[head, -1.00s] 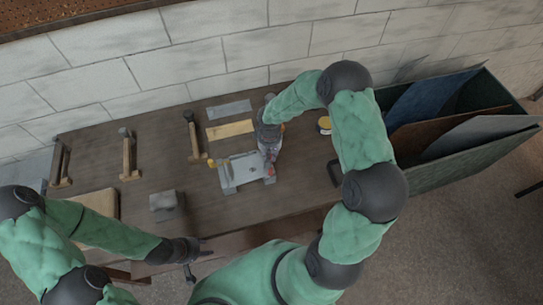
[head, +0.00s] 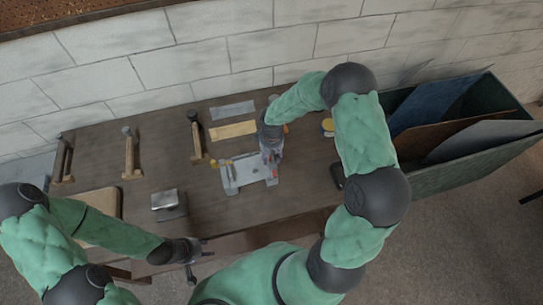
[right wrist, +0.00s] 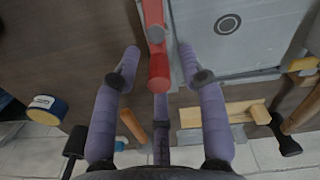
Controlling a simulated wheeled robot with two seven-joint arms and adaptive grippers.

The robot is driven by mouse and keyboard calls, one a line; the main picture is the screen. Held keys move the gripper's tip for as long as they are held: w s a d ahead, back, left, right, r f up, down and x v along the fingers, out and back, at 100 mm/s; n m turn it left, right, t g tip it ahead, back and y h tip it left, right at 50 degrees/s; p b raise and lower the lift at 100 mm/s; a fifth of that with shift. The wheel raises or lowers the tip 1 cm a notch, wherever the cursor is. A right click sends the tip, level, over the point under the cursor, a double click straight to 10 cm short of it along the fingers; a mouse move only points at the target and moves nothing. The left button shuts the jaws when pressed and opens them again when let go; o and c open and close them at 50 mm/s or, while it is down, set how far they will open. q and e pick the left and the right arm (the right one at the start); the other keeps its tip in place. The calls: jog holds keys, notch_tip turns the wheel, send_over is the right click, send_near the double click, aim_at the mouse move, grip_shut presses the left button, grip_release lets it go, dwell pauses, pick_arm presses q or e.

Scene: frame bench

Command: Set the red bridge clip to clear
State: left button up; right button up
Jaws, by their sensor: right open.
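The red bridge clip (right wrist: 155,45) is a red bar with a round grey pivot. In the right wrist view it lies along the left edge of a grey plate (right wrist: 208,62). My right gripper (right wrist: 158,55) is open, with one purple finger on each side of the clip's near end. I cannot tell whether the fingers touch it. In the head view the grey plate (head: 258,166) lies on the bench, with my right gripper (head: 271,155) over its right side. My left gripper (head: 200,248) is near the bench's front edge, away from the plate, and holds nothing I can make out.
Several wooden-handled tools (head: 131,160) stand at the back left of the bench. A grey block (head: 167,202) sits front left. A yellow strip (head: 232,130) lies behind the plate. A yellow-and-blue roll (right wrist: 47,106) is nearby. A green bin (head: 440,175) with panels stands right.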

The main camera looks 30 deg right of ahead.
notch_tip(320, 180, up, 12)
dwell(0.6)
jog(key=shift+s, duration=0.1)
dwell(0.4)
